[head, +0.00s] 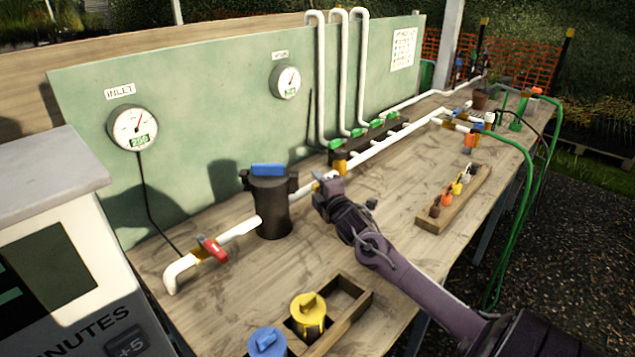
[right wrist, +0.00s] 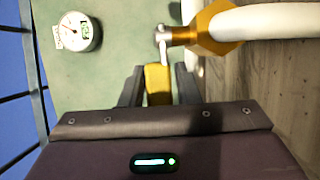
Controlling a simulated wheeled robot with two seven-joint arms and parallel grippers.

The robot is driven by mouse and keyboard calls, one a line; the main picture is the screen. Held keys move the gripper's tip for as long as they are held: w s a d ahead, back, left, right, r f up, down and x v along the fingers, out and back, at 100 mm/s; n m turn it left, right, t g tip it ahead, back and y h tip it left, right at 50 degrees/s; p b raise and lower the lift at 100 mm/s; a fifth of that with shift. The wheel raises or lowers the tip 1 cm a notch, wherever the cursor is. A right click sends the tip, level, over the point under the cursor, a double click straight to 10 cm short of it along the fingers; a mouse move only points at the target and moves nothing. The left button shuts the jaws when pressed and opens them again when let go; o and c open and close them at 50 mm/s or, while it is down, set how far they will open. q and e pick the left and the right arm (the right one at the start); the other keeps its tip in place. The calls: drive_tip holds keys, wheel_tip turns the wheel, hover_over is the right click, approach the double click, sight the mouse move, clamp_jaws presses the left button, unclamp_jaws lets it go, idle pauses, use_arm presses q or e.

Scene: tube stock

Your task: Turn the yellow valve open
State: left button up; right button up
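The yellow valve is on the white pipe just right of the black filter housing (head: 270,205). In the right wrist view its yellow handle (right wrist: 158,84) sticks out from a small metal stem beside a brass fitting (right wrist: 212,32). My right gripper (head: 326,192) is at the pipe; in the wrist view its two dark fingers (right wrist: 159,88) lie on either side of the handle, which fills the space between them, so it looks shut on it. In the head view the gripper hides most of the valve. My left gripper is not in view.
A red-handled valve (head: 212,247) is on the pipe at the left. A wooden tray (head: 347,308) with blue-topped and yellow-topped cartridges stands at the front edge. A wooden rack (head: 455,205) with small coloured parts is at the right. Gauges (head: 133,128) hang on the green panel.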

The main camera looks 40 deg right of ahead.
drive_tip(key=shift+w, duration=0.25)
clamp_jaws()
drive_tip(key=shift+s+n+y, duration=0.1)
drive_tip(key=shift+n+y, duration=0.2)
drive_tip(key=shift+s+n+y, duration=0.2)
drive_tip(key=shift+n+y, duration=0.2)
drive_tip(key=shift+y, duration=0.4)
drive_tip(key=shift+s+f+n+t+y, duration=0.15)
drive_tip(key=shift+n+t+y, duration=0.25)
drive_tip(key=shift+n+y, duration=0.5)
drive_tip(key=shift+s+n+y+b, duration=0.25)
drive_tip(key=shift+n+y, duration=0.2)
drive_tip(key=shift+y, duration=0.45)
drive_tip(key=shift+s+n+y+b, duration=0.25)
drive_tip(key=shift+n+y, duration=0.25)
drive_tip(key=shift+y, duration=0.4)
drive_tip(key=shift+s+n+y+b, duration=0.15)
drive_tip(key=shift+n+y+b, duration=0.25)
drive_tip(key=shift+y, duration=0.5)
